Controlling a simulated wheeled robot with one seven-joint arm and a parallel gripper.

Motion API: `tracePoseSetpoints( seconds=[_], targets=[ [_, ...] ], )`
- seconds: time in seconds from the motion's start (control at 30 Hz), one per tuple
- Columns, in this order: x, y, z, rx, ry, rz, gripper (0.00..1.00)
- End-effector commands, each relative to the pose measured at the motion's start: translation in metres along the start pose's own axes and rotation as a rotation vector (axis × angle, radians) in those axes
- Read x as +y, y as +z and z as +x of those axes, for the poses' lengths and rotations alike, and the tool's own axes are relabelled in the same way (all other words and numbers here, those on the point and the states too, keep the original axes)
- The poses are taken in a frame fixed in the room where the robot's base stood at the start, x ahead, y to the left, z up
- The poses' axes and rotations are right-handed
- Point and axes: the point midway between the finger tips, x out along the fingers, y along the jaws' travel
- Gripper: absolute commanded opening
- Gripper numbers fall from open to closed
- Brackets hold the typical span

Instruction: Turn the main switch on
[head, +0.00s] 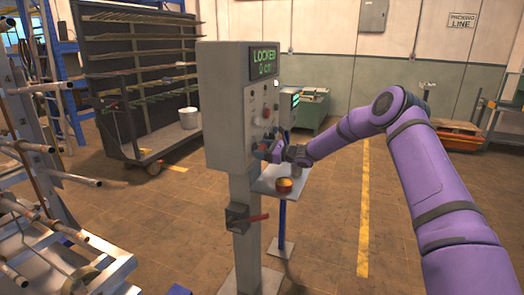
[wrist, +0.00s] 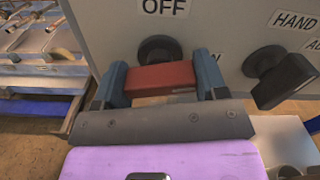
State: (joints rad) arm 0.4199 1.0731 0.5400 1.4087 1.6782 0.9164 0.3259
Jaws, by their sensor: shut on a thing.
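A red switch handle (wrist: 160,79) on a black round base (wrist: 160,46) sits on the grey panel under an "OFF" label (wrist: 166,6) in the wrist view. It lies about level. My gripper (wrist: 162,72) has a blue finger on each side of this handle and is shut on it. In the head view my gripper (head: 273,151) is at the lower front of the grey control box (head: 221,110). There the gripper and arm hide the handle. The label above the "OFF" one is out of view.
A black knob (wrist: 283,76) with a "HAND" label is right of the handle. A lit display (head: 264,62) tops the box. A red lever (head: 252,218) is lower on the post. A small shelf (head: 268,182) carries a round red-and-yellow thing (head: 284,186). Racks stand left.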

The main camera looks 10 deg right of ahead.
Motion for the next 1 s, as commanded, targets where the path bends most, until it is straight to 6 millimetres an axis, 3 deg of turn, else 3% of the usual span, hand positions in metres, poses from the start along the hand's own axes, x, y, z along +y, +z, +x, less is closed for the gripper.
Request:
tracePoseSetpoints(
  seconds=[0.4, 1.0],
  targets=[
    [-0.0002, -0.0014, -0.0011, 0.002, -0.001, 0.221, 0.42],
    [0.0000, -0.0017, -0.0011, 0.003, -0.001, 0.263, 0.42]
  ],
)
